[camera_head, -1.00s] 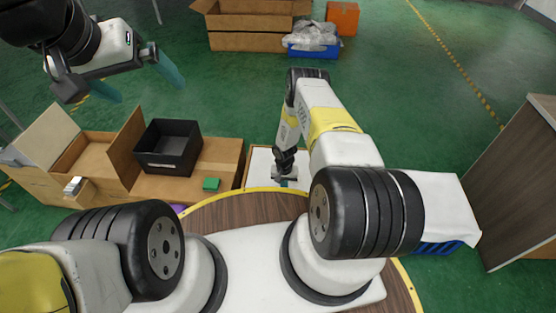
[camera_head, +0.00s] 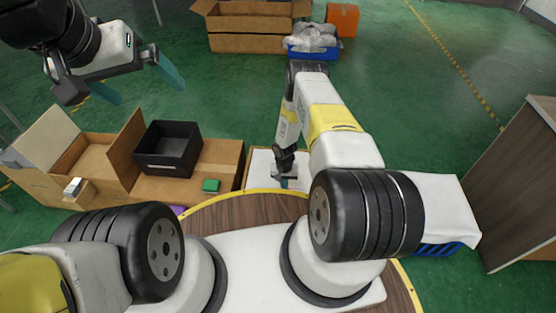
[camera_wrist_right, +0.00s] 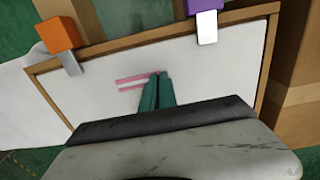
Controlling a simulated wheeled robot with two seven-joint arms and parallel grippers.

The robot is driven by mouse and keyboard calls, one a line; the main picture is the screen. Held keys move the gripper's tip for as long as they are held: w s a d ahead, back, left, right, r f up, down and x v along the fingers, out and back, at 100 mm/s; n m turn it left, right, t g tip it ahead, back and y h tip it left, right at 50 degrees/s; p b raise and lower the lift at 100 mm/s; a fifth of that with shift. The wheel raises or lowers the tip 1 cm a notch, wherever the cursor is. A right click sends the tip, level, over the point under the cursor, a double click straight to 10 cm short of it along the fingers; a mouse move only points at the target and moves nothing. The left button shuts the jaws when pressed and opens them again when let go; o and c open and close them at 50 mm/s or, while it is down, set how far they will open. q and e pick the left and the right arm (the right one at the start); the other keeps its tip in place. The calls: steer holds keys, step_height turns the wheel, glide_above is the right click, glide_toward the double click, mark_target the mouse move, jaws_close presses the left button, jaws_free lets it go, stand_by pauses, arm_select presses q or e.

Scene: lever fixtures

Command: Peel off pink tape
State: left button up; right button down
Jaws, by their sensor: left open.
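Pink tape (camera_wrist_right: 132,79) shows as two short, roughly parallel strips on a white board (camera_wrist_right: 100,95) with a wooden frame. My right gripper (camera_wrist_right: 157,76) has its teal fingers close together at the right end of the strips. The fingertips meet or nearly meet the upper strip; I cannot tell whether tape is between them. In the head view my right gripper (camera_head: 286,182) is small and low over the white board (camera_head: 262,168), and the tape cannot be made out. My left gripper (camera_head: 150,94) is open and empty at the upper left, away from the board.
An orange block (camera_wrist_right: 58,33) and a purple block (camera_wrist_right: 204,5) with metal tabs sit at the board's edge. A black bin (camera_head: 168,148) and a green block (camera_head: 211,186) are left of the board, by an open cardboard box (camera_head: 45,145). A wooden cabinet (camera_head: 515,185) stands at right.

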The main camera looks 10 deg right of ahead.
steer(key=shift+r, duration=1.05)
